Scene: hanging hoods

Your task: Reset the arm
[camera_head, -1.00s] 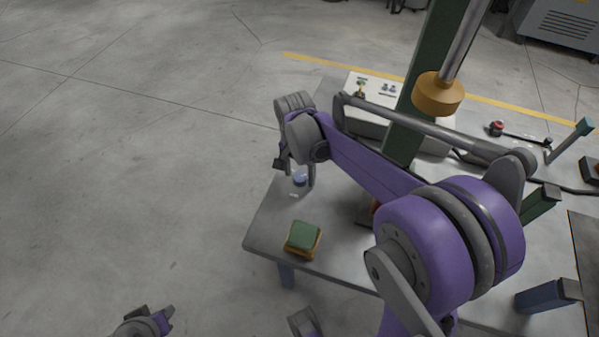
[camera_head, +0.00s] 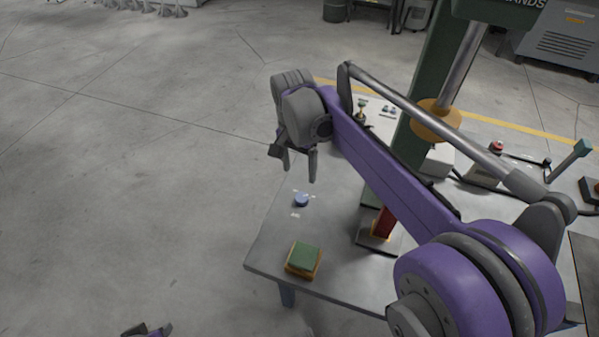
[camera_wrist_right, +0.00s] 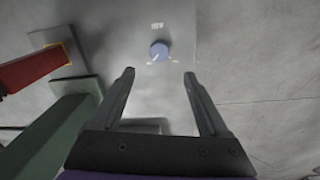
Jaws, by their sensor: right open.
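My right gripper (camera_head: 299,167) hangs from my purple and grey arm, above the left edge of the grey table in the head view. Its two fingers are apart, with nothing between them. The right wrist view shows the open fingers (camera_wrist_right: 160,85) pointing at the table around a small blue knob (camera_wrist_right: 158,50), clear of it. The knob also shows in the head view (camera_head: 302,200), on the table below the gripper. My left gripper (camera_head: 148,331) is only partly seen at the bottom edge, so its jaws cannot be judged.
A green and orange block (camera_head: 304,257) lies on the table's near left corner. A green column (camera_head: 408,137) with a red base part (camera_head: 383,224) stands on the table (camera_head: 345,270). A box (camera_head: 437,160) and a lever (camera_head: 568,158) are farther back. The floor at left is clear.

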